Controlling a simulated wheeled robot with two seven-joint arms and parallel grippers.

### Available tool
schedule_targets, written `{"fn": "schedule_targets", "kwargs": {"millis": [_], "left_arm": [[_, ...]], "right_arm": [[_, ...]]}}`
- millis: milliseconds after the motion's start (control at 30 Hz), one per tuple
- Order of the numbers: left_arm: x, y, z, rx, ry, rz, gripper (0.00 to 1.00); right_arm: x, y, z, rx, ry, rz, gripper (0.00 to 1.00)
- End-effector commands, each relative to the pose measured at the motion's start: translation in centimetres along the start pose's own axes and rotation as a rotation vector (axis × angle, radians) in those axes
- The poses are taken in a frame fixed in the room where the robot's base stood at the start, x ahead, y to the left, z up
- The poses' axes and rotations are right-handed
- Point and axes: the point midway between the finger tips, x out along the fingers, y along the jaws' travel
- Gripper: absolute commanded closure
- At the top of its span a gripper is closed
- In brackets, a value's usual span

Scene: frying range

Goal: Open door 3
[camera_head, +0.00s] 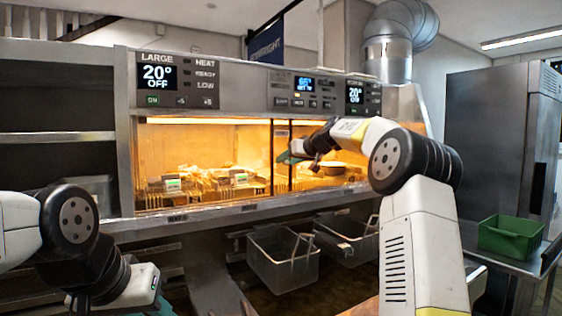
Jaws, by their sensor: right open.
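The heated cabinet has a lit glass front (205,160) with dark vertical frame edges (272,160) near its middle. I see no door numbers, so I cannot tell which panel is door 3. My right arm hides much of the cabinet's right part. My left gripper (160,309) barely shows at the bottom edge; its jaws are cut off.
Control panels (178,82) run above the lit front. Food in wire racks (230,180) sits inside. Two fry baskets (283,262) (347,238) hang below the ledge. A green bin (510,237) stands on the right side table, before a tall steel cabinet (500,140).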

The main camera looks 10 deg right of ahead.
Motion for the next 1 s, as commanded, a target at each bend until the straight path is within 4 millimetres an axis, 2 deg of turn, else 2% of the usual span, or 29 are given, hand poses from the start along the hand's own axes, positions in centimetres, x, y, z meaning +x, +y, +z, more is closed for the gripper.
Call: {"fn": "schedule_targets", "kwargs": {"millis": [167, 400, 600, 1000], "left_arm": [[0.0, 0.0, 0.0, 0.000, 0.000, 0.000, 0.64], [0.0, 0.0, 0.0, 0.000, 0.000, 0.000, 0.64], [0.0, 0.0, 0.0, 0.000, 0.000, 0.000, 0.64], [0.0, 0.0, 0.0, 0.000, 0.000, 0.000, 0.64]], "right_arm": [[-0.9, 0.0, -0.1, 0.001, 0.001, 0.001, 0.54], [-5.0, 0.2, -0.1, -0.001, 0.002, 0.004, 0.54], [-7.4, 0.1, 0.0, 0.000, 0.000, 0.002, 0.54], [-7.8, -0.1, 0.1, 0.000, -0.002, 0.000, 0.54]]}}
